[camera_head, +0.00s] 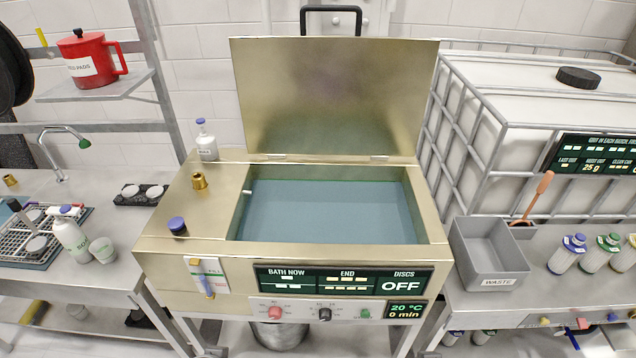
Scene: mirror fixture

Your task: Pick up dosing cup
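No thing in view is marked as the dosing cup. A small pale cup (103,250) with faint lettering stands upright on the left steel counter, just right of a white bottle (72,236) with a blue-and-white top. A small brass cup-like piece (199,181) is on the left deck of the bath machine; I cannot tell whether it is loose or a fitting. Another small brass piece (10,180) is at the far left of the counter. Neither of my grippers is in view.
The bath machine (160,227) stands in the middle with its lid (335,95) raised and blue-grey liquid inside. A dark rack (38,258) is on the left counter. A grey waste bin (495,282), an orange-handled scoop (540,190) and several bottles are at right.

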